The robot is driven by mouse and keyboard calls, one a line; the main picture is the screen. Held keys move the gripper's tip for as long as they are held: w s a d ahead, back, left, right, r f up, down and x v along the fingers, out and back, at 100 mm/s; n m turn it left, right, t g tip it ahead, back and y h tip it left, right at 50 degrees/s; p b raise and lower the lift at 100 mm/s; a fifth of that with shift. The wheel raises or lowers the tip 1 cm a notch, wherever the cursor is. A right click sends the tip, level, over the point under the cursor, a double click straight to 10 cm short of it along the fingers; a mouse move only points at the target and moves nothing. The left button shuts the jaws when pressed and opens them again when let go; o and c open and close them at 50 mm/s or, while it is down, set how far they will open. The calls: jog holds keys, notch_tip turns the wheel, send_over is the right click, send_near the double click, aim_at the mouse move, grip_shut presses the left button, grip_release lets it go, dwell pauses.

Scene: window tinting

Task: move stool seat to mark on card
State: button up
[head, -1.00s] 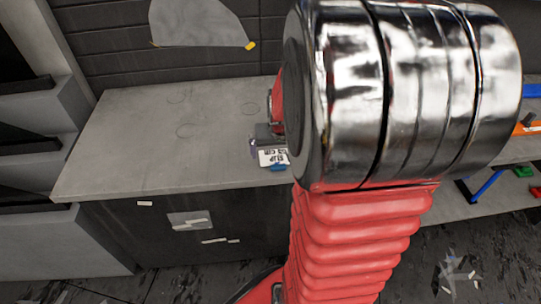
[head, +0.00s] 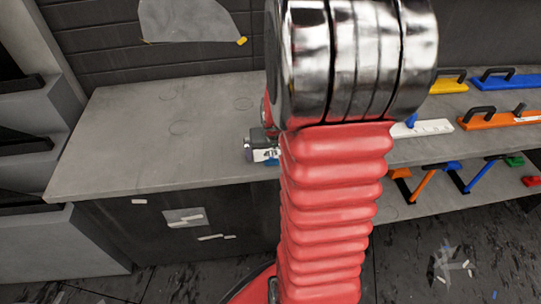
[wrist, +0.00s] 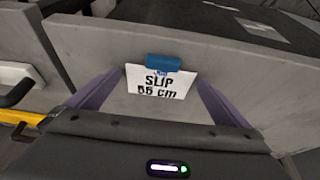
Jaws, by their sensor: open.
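A small white card (wrist: 160,84) with black print shows in the wrist view. It reads "SLIP" and below that what looks like "55 cm". A blue clip or block (wrist: 163,62) sits against its upper edge. The card is also partly visible beside my arm in the head view (head: 262,156), at the bench's front edge. My gripper (wrist: 161,80) is open, with one purple finger on each side of the card. I cannot tell whether the fingers touch it. No stool or stool seat is recognisable in either view.
The grey bench top (head: 130,140) is mostly bare left of my arm. On the right, shelves hold an orange tool (head: 490,119), a blue tool (head: 508,78) and a white tool (head: 425,128) with handles. Scraps (head: 455,262) lie on the dark floor at right.

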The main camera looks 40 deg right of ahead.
dwell(0.5)
jog(key=c, duration=0.9)
